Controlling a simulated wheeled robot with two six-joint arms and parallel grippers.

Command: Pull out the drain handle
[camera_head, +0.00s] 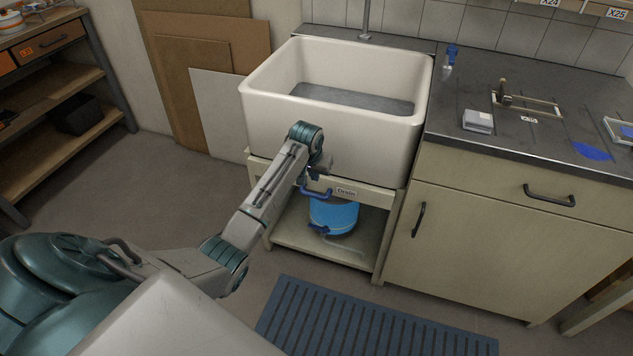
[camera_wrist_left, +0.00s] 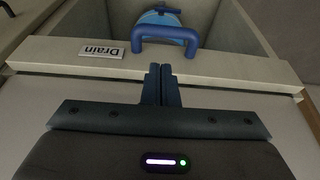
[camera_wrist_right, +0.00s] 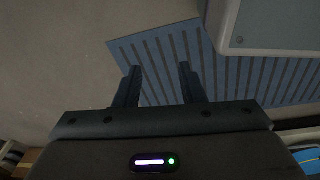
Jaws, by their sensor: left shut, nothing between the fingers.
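The blue drain handle (camera_head: 312,194) is a U-shaped bar on the cream rail under the white sink, beside a "Drain" label (camera_head: 346,191). In the left wrist view the handle (camera_wrist_left: 166,30) stands out from the rail, just beyond my fingertips. My left gripper (camera_head: 317,174) is in front of the sink, close to the handle, partly hidden by its own wrist. In the left wrist view its fingers (camera_wrist_left: 160,68) are shut together and empty, with a small gap to the bar. My right gripper (camera_wrist_right: 160,68) is open and empty above the floor; it is outside the head view.
The white sink (camera_head: 262,112) holds grey water. A blue bucket (camera_head: 334,216) stands on the shelf below the handle. A cabinet (camera_head: 470,239) is to the right. A ribbed blue mat (camera_head: 375,325) lies on the floor in front.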

